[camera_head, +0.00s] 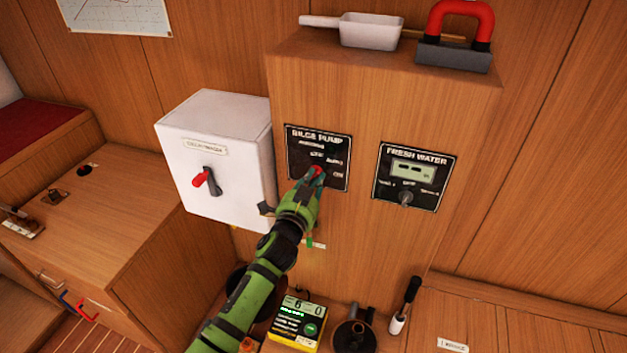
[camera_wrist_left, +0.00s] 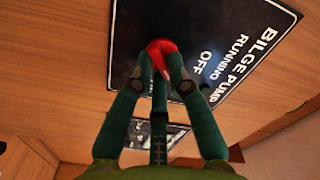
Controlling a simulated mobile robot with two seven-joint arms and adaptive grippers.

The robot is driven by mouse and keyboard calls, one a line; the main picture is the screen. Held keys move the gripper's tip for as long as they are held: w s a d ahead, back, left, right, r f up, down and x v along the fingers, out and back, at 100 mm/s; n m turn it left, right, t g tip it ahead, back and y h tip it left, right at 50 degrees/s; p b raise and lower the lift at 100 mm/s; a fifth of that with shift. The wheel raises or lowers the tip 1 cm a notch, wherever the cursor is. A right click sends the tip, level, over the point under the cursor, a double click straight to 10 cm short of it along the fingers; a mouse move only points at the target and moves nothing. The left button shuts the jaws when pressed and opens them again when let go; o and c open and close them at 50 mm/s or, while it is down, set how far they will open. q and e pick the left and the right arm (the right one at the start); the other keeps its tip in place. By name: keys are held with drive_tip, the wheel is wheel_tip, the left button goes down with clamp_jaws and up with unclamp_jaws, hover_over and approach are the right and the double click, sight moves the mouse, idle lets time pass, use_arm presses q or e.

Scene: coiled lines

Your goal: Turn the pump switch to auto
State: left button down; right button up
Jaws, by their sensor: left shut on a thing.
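The black bilge pump panel (camera_head: 303,157) is on the front of the wooden cabinet, with OFF, AUTO and ON labels around its switch. My left gripper (camera_head: 315,178) is at the lower right of this panel, its fingers around the red switch knob (camera_head: 319,169). In the left wrist view the red knob (camera_wrist_left: 163,48) sits between the fingers of the left gripper (camera_wrist_left: 161,72), which is shut on it. The fingers hide much of the knob, so I cannot tell which label it points to. My right gripper is not in view.
A fresh water panel (camera_head: 415,176) with its own knob is to the right. A white box (camera_head: 225,130) with a red-handled switch stands out at the left. A scoop (camera_head: 370,30) and a red-handled block (camera_head: 455,52) lie on top. A yellow device (camera_head: 297,325) is below.

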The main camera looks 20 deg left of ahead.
use_arm(q)
drive_tip(key=c, duration=1.2)
unclamp_jaws()
drive_tip(key=s, duration=1.2)
drive_tip(key=shift+a, duration=0.2)
